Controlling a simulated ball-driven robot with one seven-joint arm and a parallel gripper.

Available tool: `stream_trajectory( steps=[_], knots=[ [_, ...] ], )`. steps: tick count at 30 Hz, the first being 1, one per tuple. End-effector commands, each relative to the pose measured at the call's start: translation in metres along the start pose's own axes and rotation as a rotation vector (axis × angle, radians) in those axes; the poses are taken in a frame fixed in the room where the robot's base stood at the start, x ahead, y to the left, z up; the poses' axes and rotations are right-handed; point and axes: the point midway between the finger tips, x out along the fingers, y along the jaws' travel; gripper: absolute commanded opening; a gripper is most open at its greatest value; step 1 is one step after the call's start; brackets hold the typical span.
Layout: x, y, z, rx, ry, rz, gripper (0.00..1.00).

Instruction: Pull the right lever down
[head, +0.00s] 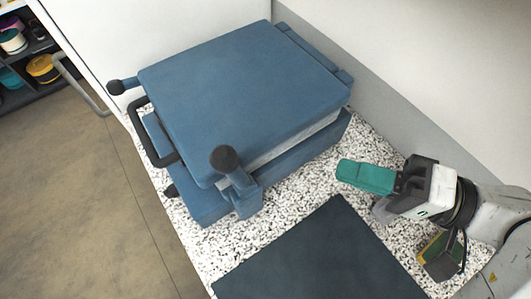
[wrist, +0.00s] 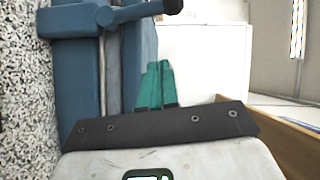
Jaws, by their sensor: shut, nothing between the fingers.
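A blue press (head: 245,85) with a black front handle (head: 155,140) stands on the speckled counter. Its right lever (head: 224,160), with a round black knob, rises at the press's near front corner. A second lever (head: 118,87) with a black knob is at the far front corner. My gripper (head: 342,170), with teal fingers, is shut and empty over the counter, to the right of the press and apart from the right lever. In the wrist view the shut fingers (wrist: 157,68) point forward beside the blue press body, and a blue lever arm (wrist: 125,14) with a dark knob shows above them.
A dark mat (head: 320,260) lies on the speckled counter (head: 195,240) in front of my gripper. A wall stands behind the press. Shelves with coloured containers (head: 42,68) are at the far left, beyond open floor (head: 70,190).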

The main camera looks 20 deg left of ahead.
Motion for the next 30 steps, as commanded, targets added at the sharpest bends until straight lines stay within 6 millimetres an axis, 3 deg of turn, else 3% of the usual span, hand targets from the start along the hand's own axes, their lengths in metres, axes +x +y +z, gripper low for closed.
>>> stream_trajectory(
  steps=[8, 22, 30],
  knots=[
    [0.014, -0.001, 0.001, 0.002, -0.005, -0.001, 0.0],
    [0.101, -0.002, 0.001, 0.003, -0.005, 0.0, 0.0],
    [0.124, -0.002, 0.024, 0.001, -0.002, -0.001, 0.0]
  ],
)
